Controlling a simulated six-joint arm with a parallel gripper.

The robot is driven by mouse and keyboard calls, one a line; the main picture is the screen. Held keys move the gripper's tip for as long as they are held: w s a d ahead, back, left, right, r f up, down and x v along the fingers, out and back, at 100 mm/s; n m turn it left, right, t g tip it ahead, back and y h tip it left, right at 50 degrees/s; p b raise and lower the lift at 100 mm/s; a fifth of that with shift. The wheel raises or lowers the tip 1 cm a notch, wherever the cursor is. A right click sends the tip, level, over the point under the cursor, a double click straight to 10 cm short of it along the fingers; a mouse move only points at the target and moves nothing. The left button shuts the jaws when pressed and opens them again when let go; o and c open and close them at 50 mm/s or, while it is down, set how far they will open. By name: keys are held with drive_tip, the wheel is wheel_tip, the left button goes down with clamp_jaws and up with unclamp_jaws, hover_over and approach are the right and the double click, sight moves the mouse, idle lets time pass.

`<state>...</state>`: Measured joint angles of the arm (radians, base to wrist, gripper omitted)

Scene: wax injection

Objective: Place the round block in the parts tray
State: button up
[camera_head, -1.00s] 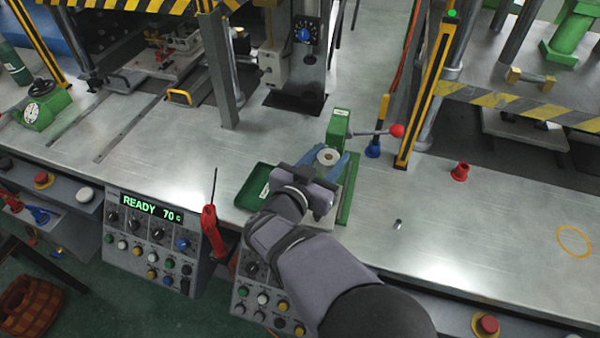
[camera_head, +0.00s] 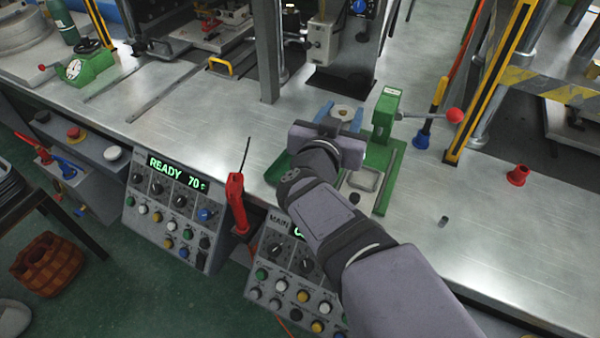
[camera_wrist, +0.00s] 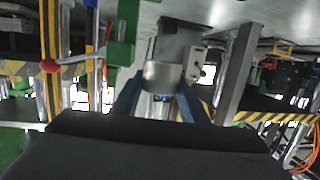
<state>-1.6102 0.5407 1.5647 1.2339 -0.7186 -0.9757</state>
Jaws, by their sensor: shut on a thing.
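My gripper (camera_head: 340,116) has blue fingers, shut on the round block (camera_head: 344,111), a pale metal disc with a small hole in its top. In the wrist view the block (camera_wrist: 160,75) sits between both fingertips, held above the bench. The green parts tray (camera_head: 277,169) lies near the bench's front edge, to the left of and nearer than the block. My wrist hides much of the tray.
A green press (camera_head: 385,112) with a red-knobbed lever stands right of my gripper. A shallow metal dish (camera_head: 364,179) is by its base. A small metal cylinder (camera_head: 444,221) is on open bench.

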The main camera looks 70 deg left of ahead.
sight(273, 174)
drive_tip(key=shift+s+a+f+n+g+y, duration=0.65)
drive_tip(key=shift+s+a+f+n+g, duration=0.45)
drive_tip(key=shift+s, duration=0.9)
drive_tip(key=shift+s+a+f+n+g+y, duration=0.6)
drive_tip(key=shift+s+n+g, duration=0.3)
drive_tip(key=shift+s+g, duration=0.8)
drive_tip(key=shift+t, duration=0.3)
drive_tip(key=shift+s+f, duration=0.2)
drive_tip(key=shift+f, duration=4.8)
drive_tip(key=shift+f, duration=0.2)
drive_tip(key=o, duration=1.2)
drive_tip(key=shift+b, duration=0.3)
